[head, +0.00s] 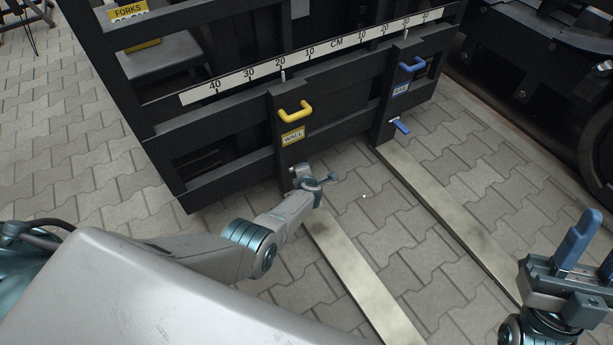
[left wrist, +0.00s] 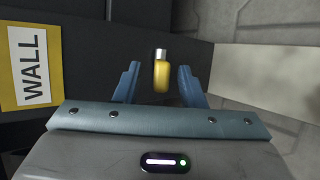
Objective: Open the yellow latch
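The yellow latch (left wrist: 161,74), a short yellow lever with a pale metal end, shows in the left wrist view. It lies between the two blue fingers of my open left gripper (left wrist: 158,69), with gaps on both sides. I cannot tell how deep it sits between them. In the head view my left gripper (head: 322,183) is at the foot of the left fork's upright and hides the latch. A yellow handle (head: 295,111) and a yellow WALL label (head: 292,136) are above it. My right gripper (head: 594,245) is open and empty at the lower right.
A black fork carriage with a white centimetre scale (head: 337,42) stands ahead. The left fork (head: 362,285) and right fork (head: 440,205) reach toward me along the paving. The right upright has a blue handle (head: 412,65) and a blue latch (head: 401,126). Dark machinery stands at right.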

